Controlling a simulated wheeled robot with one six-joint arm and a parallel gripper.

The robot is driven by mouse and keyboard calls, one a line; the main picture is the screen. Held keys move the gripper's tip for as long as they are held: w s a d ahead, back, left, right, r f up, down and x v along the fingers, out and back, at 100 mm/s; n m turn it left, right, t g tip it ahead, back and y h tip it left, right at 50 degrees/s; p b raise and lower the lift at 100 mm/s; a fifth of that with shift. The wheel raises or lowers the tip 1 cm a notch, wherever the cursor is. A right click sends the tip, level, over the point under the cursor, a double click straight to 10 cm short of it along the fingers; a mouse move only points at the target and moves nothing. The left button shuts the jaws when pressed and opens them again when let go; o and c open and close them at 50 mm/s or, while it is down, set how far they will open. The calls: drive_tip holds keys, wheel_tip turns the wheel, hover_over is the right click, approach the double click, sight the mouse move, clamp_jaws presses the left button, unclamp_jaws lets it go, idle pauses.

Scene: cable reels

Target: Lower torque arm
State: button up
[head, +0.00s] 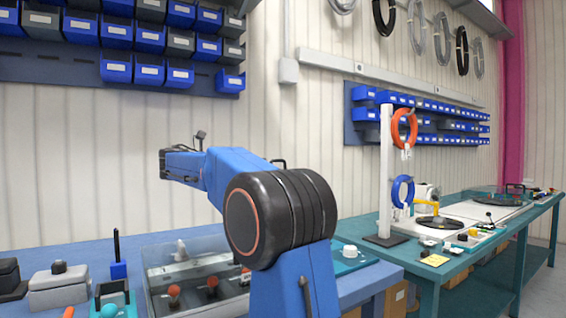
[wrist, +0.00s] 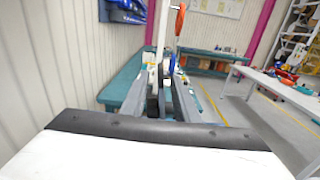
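I cannot pick out the torque arm for certain. A yellow bar-like part (head: 426,204) shows beside a white machine with a dark disc (head: 436,222) on the teal bench at the right in the head view; it is small and far off. My gripper (wrist: 165,88) points along the benches in the wrist view, its two grey fingers apart with no object clearly held between them. In the head view my blue arm is raised over the near bench, well left of the white machine, and the fingers are not clear there.
A white post (head: 385,170) carries an orange cable coil (head: 404,128) and a blue coil (head: 402,191). A clear tray (head: 160,303) with red-knobbed parts stands on the near blue bench. The teal bench (head: 510,235) continues right. Blue bins and cable coils hang on the wall.

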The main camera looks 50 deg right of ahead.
sight(285, 161)
drive_tip(key=x, duration=1.2)
clamp_jaws()
